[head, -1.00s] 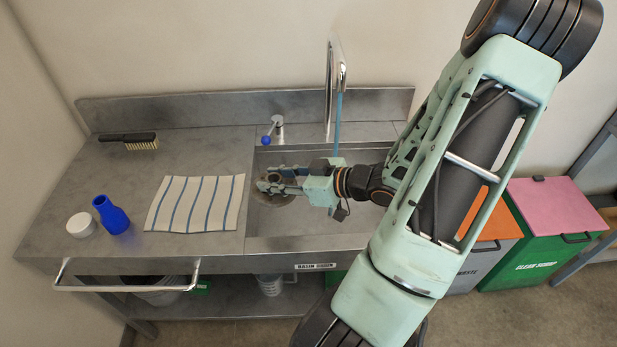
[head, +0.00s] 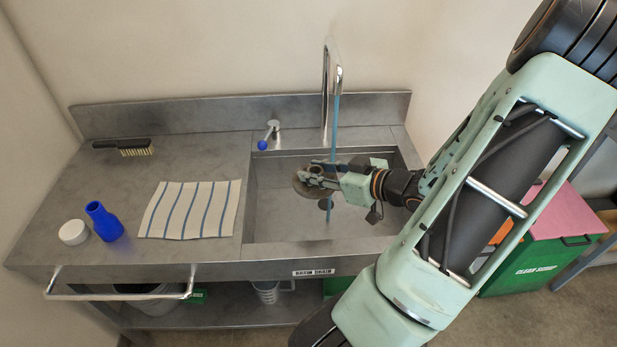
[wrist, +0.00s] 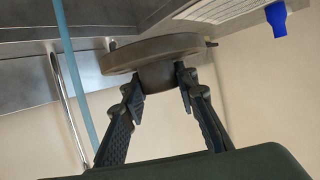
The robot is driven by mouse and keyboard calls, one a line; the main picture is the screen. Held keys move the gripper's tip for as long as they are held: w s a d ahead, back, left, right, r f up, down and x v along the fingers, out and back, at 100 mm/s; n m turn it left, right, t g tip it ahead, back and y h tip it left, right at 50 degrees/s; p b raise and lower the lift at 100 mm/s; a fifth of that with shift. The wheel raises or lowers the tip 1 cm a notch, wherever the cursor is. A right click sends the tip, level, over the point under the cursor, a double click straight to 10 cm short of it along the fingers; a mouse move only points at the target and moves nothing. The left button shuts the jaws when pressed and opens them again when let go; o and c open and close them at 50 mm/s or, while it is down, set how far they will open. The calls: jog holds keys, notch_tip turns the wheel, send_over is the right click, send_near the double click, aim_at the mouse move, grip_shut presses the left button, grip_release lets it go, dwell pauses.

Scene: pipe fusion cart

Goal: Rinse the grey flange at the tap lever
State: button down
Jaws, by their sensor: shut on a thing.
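The grey flange (head: 304,187) is a round disc with a hub, tilted, held over the sink basin. In the wrist view the flange (wrist: 150,52) shows disc-side away from me. My gripper (head: 318,175) is shut on its hub (wrist: 158,78), one finger on each side. The tap lever (head: 272,129), with a blue knob, stands behind the basin, left of the tap spout (head: 333,75). A blue water stream (head: 335,125) falls from the spout. In the wrist view the stream (wrist: 73,75) passes left of the flange, apart from it in the picture.
The sink basin (head: 265,215) lies below my gripper. On the counter to the left are a striped cloth (head: 190,210), a blue bottle (head: 104,222), a white round lid (head: 73,232) and a brush (head: 125,146). A pink-lidded green bin (head: 535,240) stands right.

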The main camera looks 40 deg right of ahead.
jog(key=d, duration=0.1)
jog(key=w+d, duration=0.1)
jog(key=d, duration=0.1)
jog(key=d+f+b, duration=0.1)
jog(key=d, duration=0.1)
jog(key=shift+w, duration=0.3)
jog(key=shift+w+d+f+p, duration=0.1)
jog(key=shift+w+d+p, duration=0.1)
jog(key=shift+d, duration=0.4)
jog(key=shift+w+d+f+p, duration=0.15)
jog(key=shift+w+d+p, duration=0.1)
jog(key=shift+d, duration=0.4)
jog(key=shift+w+d+f+p, duration=0.1)
jog(key=shift+w+d+p, duration=0.1)
jog(key=shift+d, duration=0.4)
jog(key=shift+s, duration=0.2)
jog(key=shift+s+d+p, duration=0.2)
jog(key=shift+s+p, duration=0.2)
jog(key=shift+s, duration=0.05)
jog(key=shift+w+a, duration=0.1)
jog(key=shift+w, duration=0.1)
jog(key=shift+w+a, duration=0.1)
jog(key=shift+w, duration=0.3)
jog(key=shift+s, duration=0.1)
jog(key=shift+s+p, duration=0.5)
